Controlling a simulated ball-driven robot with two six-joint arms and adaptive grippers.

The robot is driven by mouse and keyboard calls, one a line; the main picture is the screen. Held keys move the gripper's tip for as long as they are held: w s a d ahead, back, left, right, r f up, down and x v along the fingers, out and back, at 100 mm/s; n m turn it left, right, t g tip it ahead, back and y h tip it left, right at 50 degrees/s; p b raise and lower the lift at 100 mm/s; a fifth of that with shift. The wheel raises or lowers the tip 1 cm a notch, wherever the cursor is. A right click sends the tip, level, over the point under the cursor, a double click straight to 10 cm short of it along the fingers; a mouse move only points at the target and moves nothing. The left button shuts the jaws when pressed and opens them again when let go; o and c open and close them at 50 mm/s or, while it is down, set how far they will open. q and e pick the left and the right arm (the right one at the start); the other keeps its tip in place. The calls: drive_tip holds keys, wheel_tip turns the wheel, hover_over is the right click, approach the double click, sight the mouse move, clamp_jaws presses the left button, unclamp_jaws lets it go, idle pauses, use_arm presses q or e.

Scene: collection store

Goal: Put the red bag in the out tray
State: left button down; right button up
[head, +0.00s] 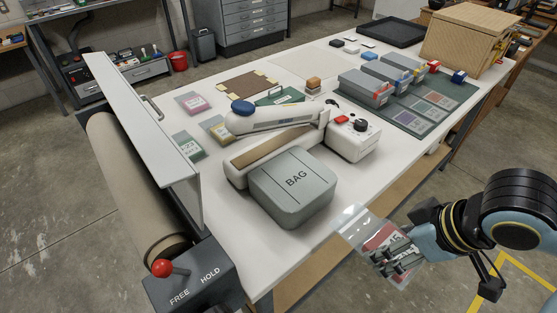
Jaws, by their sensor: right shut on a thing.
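My right gripper (396,263) is shut on a clear plastic bag with a red label, the red bag (377,238). It holds the bag off the front right edge of the table, with the bag's clear upper end toward the table. The fingers hide part of the label. An empty, shallow black tray (390,32) lies at the far end of the table; I see no lettering on it to confirm it as the out tray. My left gripper is not in view.
A grey box marked BAG (292,187) and a white sealer (352,140) stand nearest the bag. Beyond are grey bins (364,88) on a green mat (440,94) and a wicker crate (466,40). Other small bags (188,146) lie at left.

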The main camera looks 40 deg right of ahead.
approach(277, 167)
drive_tip(key=x, duration=0.2)
drive_tip(key=shift+f, duration=0.4)
drive_tip(key=shift+w+a+f, duration=0.1)
drive_tip(key=shift+w, duration=0.9)
wheel_tip(277, 167, down, 3)
drive_tip(key=shift+s+f+b, duration=0.1)
drive_tip(key=shift+b, duration=1)
drive_tip(key=o, duration=1.4)
